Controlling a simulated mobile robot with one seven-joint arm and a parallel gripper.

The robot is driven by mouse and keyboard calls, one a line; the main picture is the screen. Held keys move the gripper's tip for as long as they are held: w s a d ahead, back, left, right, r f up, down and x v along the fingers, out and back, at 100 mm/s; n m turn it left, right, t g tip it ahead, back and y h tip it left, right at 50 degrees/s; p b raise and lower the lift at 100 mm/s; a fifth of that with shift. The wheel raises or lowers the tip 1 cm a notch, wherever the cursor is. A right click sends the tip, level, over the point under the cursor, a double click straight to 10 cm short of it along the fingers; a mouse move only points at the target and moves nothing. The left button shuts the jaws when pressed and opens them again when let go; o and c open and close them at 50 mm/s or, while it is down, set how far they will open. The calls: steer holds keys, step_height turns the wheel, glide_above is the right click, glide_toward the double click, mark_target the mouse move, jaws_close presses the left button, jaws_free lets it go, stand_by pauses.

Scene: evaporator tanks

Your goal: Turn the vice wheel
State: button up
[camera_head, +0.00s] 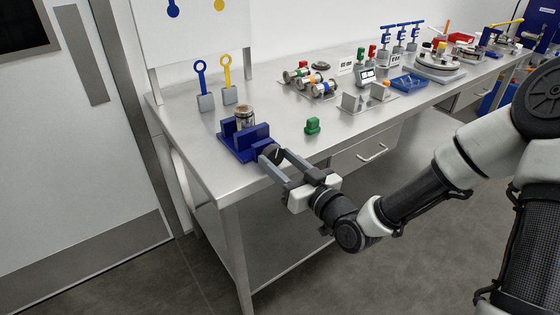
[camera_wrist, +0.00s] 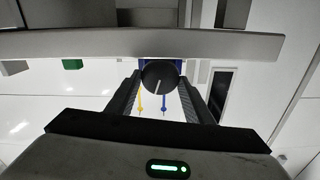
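A blue vice (camera_head: 232,146) stands at the near left corner of the steel table, with a metal and glass cylinder (camera_head: 245,117) in it. Its round dark wheel (camera_head: 273,152) faces my gripper (camera_head: 277,158). My gripper reaches in from the right with its two long fingers apart. In the wrist view the wheel (camera_wrist: 160,76), with a pale line on its face, sits between the fingertips (camera_wrist: 161,80). The fingertips lie close on both sides of the wheel; I cannot tell whether they touch it.
A green block (camera_head: 312,126) stands on the table right of the vice. Blue and yellow ring-topped pins (camera_head: 205,102) stand behind it. Several pipe fittings (camera_head: 310,82) and a blue tray (camera_head: 409,82) are farther right. The table's front edge runs beneath my gripper.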

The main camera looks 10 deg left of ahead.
steer(key=c, duration=0.5)
steer(key=m+p, duration=0.1)
steer(key=m, duration=0.1)
steer(key=shift+r+m, duration=0.1)
steer(key=shift+m, duration=0.3)
steer(key=shift+m+p, duration=0.3)
steer(key=shift+m, duration=0.7)
steer(key=o, duration=1.1)
steer(key=shift+c, duration=0.2)
steer(key=shift+d, duration=0.1)
